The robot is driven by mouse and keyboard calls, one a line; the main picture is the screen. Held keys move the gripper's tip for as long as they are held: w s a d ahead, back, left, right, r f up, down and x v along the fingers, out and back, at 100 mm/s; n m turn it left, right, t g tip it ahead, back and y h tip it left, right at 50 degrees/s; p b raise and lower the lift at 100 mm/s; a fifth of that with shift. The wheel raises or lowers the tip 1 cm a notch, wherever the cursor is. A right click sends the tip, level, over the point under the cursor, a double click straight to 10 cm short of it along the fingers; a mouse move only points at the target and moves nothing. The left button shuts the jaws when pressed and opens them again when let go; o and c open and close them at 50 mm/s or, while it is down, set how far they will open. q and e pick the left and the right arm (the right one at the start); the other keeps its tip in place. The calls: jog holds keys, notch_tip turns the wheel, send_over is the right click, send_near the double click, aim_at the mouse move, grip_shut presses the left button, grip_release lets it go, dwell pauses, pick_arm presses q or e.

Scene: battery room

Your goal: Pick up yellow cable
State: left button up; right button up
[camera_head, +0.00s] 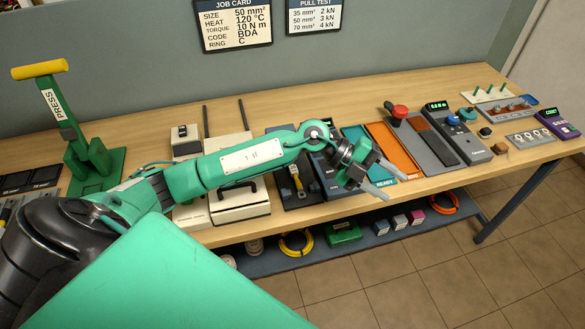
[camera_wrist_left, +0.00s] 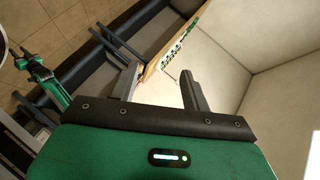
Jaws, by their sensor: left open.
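The yellow cable (camera_head: 296,243) lies as a coil on the lower shelf under the workbench in the head view. My left gripper (camera_head: 397,187) is open and empty above the front part of the bench, up and to the right of the coil. Its two fingers also show in the left wrist view (camera_wrist_left: 160,85), apart and with nothing held between them. The yellow cable is not seen in the left wrist view.
The lower shelf (camera_head: 275,262) also holds a green box (camera_head: 343,234), small boxes and an orange coil (camera_head: 442,203). The wooden bench (camera_head: 225,238) above carries a green press (camera_head: 92,155), trays and devices. Open tiled floor lies in front.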

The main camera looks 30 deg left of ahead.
pick_arm(q)
jog(key=w+a+f+g+y, duration=0.1)
jog(key=a+f+y, duration=0.1)
jog(key=a+y, duration=0.35)
jog(key=w+a+f+g+y, duration=0.1)
jog(key=w+a+f+y, duration=0.1)
jog(key=a, duration=0.6)
notch_tip(320, 180, up, 2)
jog(key=n+y, duration=0.3)
jog(key=y, duration=0.3)
send_over(293, 168)
notch_tip(293, 168, down, 8)
jog(key=shift+s+d+f+p, duration=0.1)
jog(key=shift+s+p, duration=0.05)
jog(key=shift+p, duration=1.1)
jog(key=shift+f+p, duration=0.5)
jog(key=shift+p, duration=0.1)
jog(key=f, duration=0.1)
jog(key=f+p, duration=0.1)
jog(key=f, duration=0.1)
jog(key=shift+w+f, duration=0.2)
jog(key=shift+f, duration=0.35)
grip_shut()
